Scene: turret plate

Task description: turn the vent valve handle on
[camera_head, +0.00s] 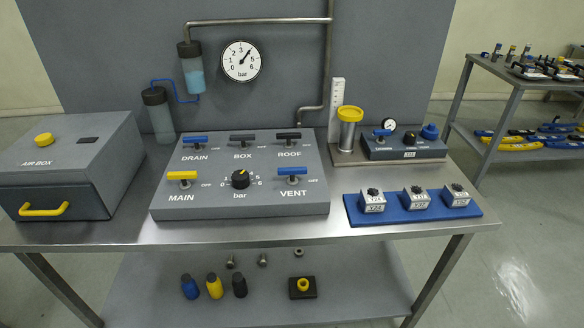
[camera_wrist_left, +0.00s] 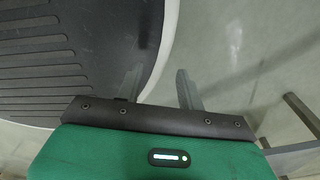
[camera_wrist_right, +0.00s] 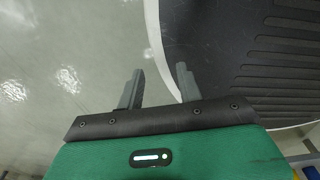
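The vent valve handle (camera_head: 292,171) is a blue bar at the right of the front row on the grey sloped control panel (camera_head: 215,205), above the label VENT. It lies crosswise, left to right, with the word OFF to its right. Neither gripper shows in the head view, so both are away from the panel. My left gripper (camera_wrist_left: 158,88) shows in the left wrist view with its fingers apart and nothing between them. My right gripper (camera_wrist_right: 159,88) shows in the right wrist view, also with fingers apart and empty. Both wrist views look down at the floor.
Other handles are near: blue DRAIN (camera_head: 194,140), yellow MAIN (camera_head: 182,175), dark ROOF (camera_head: 289,136), and the black bar knob (camera_head: 240,179). A blue tray (camera_head: 413,217) with several small blocks lies right of the panel. The gauge (camera_head: 241,61) hangs behind.

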